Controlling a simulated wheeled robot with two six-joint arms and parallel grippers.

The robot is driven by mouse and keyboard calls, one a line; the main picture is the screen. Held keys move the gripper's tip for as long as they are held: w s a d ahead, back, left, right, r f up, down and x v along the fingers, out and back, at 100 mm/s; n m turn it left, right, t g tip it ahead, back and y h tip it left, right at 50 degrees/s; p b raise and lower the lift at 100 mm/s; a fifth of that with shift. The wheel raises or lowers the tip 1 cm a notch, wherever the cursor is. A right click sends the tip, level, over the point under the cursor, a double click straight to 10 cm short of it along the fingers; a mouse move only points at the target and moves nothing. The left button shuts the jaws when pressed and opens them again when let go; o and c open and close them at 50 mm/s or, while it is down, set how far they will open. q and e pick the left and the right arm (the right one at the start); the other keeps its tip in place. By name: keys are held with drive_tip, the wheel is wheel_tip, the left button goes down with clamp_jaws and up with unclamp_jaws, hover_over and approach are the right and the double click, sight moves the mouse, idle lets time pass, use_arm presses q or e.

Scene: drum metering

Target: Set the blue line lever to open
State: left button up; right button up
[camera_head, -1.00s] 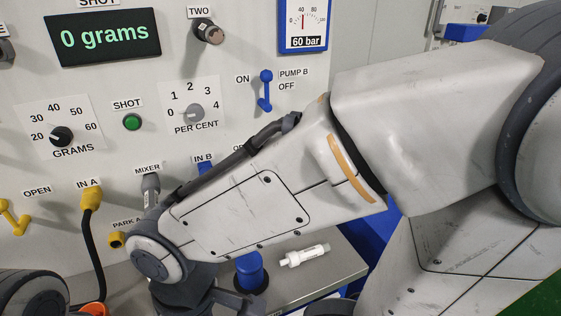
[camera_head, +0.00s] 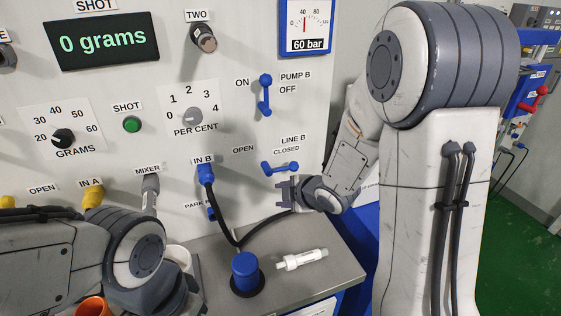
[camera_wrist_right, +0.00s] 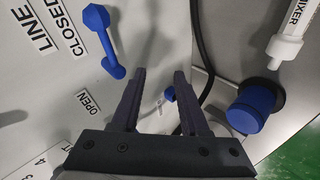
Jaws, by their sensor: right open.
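The blue LINE B lever (camera_head: 280,168) is on the panel, lying nearly level under its label. Its knobbed end is beside the CLOSED label in the right wrist view (camera_wrist_right: 104,42). The OPEN label (camera_head: 243,150) is to its left. My right gripper (camera_head: 284,190) is just below the lever, apart from it. In the right wrist view its two fingers (camera_wrist_right: 160,75) are spread with nothing between them, and the lever is left of them. My left arm is at the lower left; its fingers cannot be made out.
A blue PUMP B lever (camera_head: 265,95) is above. A blue plug with a black hose is in IN B (camera_head: 205,174), left of my right gripper. A blue-capped cylinder (camera_head: 245,272) and a white tube (camera_head: 302,259) are on the grey shelf (camera_head: 340,270) below.

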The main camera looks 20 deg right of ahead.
sight(285, 169)
drive_tip(key=d+r+n+t+y+p, duration=0.1)
drive_tip(key=d+r+n+t+y, duration=0.3)
drive_tip(key=d, duration=0.3)
drive_tip(key=shift+n+t, duration=0.3)
drive_tip(key=shift+n, duration=0.3)
drive_tip(key=p+x, duration=0.1)
drive_tip(key=x, duration=0.1)
drive_tip(key=p+x, duration=0.1)
drive_tip(key=x, duration=0.5)
drive_tip(key=shift+w+f+p, duration=0.1)
drive_tip(key=shift+f+p, duration=0.2)
drive_tip(key=shift+p, duration=0.1)
drive_tip(key=shift+w+a+f, duration=0.15)
drive_tip(key=shift+w+a, duration=0.1)
drive_tip(key=shift+w, duration=0.25)
clamp_jaws()
